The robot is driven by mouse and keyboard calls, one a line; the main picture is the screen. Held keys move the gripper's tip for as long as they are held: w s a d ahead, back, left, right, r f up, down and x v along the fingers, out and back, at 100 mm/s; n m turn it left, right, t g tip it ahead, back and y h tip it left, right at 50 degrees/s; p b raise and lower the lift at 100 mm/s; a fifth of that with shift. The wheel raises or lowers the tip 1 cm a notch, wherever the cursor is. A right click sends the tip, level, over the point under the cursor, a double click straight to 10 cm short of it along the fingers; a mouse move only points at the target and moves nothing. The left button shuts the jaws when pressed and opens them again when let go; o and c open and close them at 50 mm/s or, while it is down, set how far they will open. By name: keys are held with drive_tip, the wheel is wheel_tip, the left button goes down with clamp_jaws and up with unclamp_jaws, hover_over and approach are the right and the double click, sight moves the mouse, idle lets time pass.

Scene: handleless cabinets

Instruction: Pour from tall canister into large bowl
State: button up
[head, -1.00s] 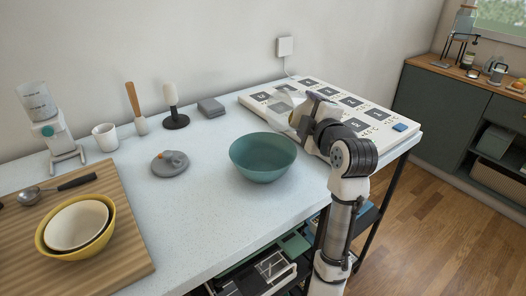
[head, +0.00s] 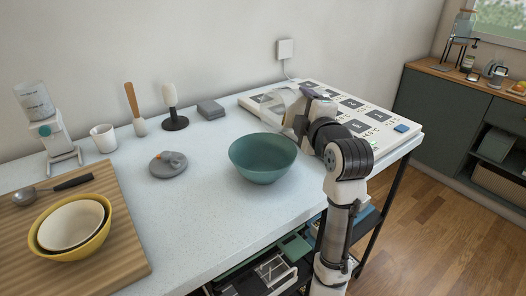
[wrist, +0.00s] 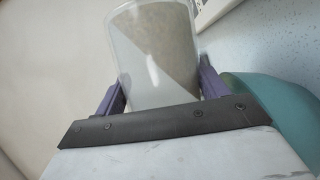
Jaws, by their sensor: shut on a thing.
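The large bowl (head: 263,158) is teal and stands upright on the counter in the middle of the head view. Part of it shows at the right of the wrist view (wrist: 275,105). The tall canister (head: 283,101) is clear and holds pale grey-brown contents. My gripper (head: 305,103) is shut on it, behind and right of the bowl. In the wrist view the canister (wrist: 153,55) sits between the two purple fingers, its contents lying at a slant inside. The canister looks tilted and apart from the bowl. My gripper and arm hide part of it in the head view.
A white board with dark labelled squares (head: 375,117) lies right of and behind the bowl. A grey lidded dish (head: 168,165), a white mug (head: 104,138) and a wooden board with nested bowls (head: 72,225) are left. Counter in front of the bowl is clear.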

sight(294, 109)
drive_tip(key=shift+s+a+n+t+b, duration=0.35)
drive_tip(key=shift+n+b, duration=0.45)
drive_tip(key=shift+b, duration=0.85)
drive_tip(key=shift+s+a+r+n+t+b, duration=0.1)
drive_tip(key=shift+a+r+n+t+b, duration=0.25)
drive_tip(key=shift+n+b, duration=0.35)
drive_tip(key=shift+s+a+r+n+t+b, duration=0.1)
drive_tip(key=shift+r+n+t+b, duration=0.1)
drive_tip(key=shift+r+n+b, duration=0.35)
idle(0.9)
drive_tip(key=shift+s+a+r+n+t+y+b, duration=0.2)
drive_tip(key=shift+s+a+r+n+y+b, duration=0.15)
drive_tip(key=shift+n+b, duration=0.65)
drive_tip(key=shift+s+a+r+n+t+y+b, duration=0.2)
drive_tip(key=shift+a+r+n+y+b, duration=0.15)
drive_tip(key=shift+n+b, duration=0.6)
idle(1.8)
